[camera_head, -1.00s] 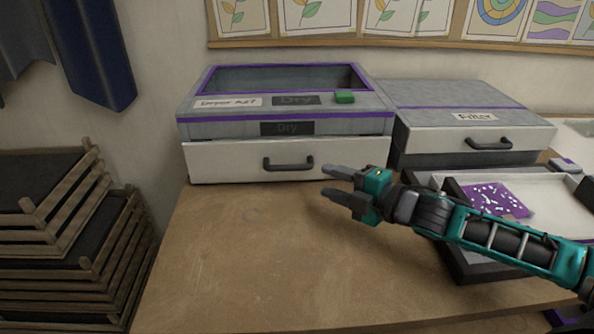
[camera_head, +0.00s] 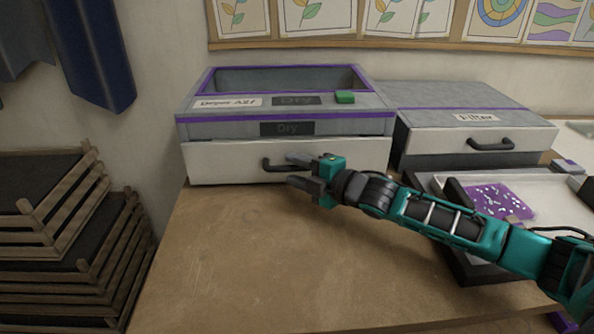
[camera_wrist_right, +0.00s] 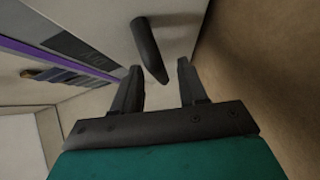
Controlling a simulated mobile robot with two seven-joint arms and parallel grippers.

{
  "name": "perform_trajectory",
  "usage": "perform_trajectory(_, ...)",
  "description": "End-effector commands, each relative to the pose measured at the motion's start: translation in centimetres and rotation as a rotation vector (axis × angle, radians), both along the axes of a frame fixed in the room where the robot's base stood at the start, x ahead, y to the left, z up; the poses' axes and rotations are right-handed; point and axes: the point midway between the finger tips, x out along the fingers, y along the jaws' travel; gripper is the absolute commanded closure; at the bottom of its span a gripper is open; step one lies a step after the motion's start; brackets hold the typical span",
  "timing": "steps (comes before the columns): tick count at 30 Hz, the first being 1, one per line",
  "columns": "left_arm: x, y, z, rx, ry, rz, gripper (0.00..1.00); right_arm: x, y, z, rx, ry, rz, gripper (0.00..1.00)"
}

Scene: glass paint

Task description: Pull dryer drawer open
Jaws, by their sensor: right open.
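The dryer (camera_head: 215,128) is a grey box with purple trim and "Dry" labels on the back left of the table. Its white-fronted drawer (camera_head: 220,165) looks shut and has a dark bar handle (camera_head: 266,165). My right gripper (camera_head: 288,169) is open at the handle and hides its right part. In the right wrist view, the handle (camera_wrist_right: 149,48) lies just ahead of the gap between the fingertips of my right gripper (camera_wrist_right: 160,70). I cannot tell whether the fingers touch it. My left gripper is not in view.
A box labelled "Filter" (camera_head: 460,100) with its own handled drawer stands right of the dryer. A tray (camera_head: 540,185) with a purple piece (camera_head: 490,200) lies partly under my right arm. Wooden racks (camera_head: 60,240) stand at left. The table front (camera_head: 240,270) is clear.

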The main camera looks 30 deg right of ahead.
Motion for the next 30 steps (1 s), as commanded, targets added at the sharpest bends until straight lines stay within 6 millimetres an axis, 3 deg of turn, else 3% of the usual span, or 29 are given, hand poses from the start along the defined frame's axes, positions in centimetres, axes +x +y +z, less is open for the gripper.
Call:
perform_trajectory(10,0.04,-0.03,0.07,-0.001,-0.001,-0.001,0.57,0.25,0.07,-0.05,0.000,0.001,0.000,0.58)
perform_trajectory(23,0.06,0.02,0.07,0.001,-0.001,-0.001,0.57,0.22,0.07,-0.05,0.000,0.000,0.000,0.98)
perform_trajectory(30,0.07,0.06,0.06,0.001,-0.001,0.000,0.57,0.22,0.07,-0.05,-0.001,0.001,0.000,1.00)
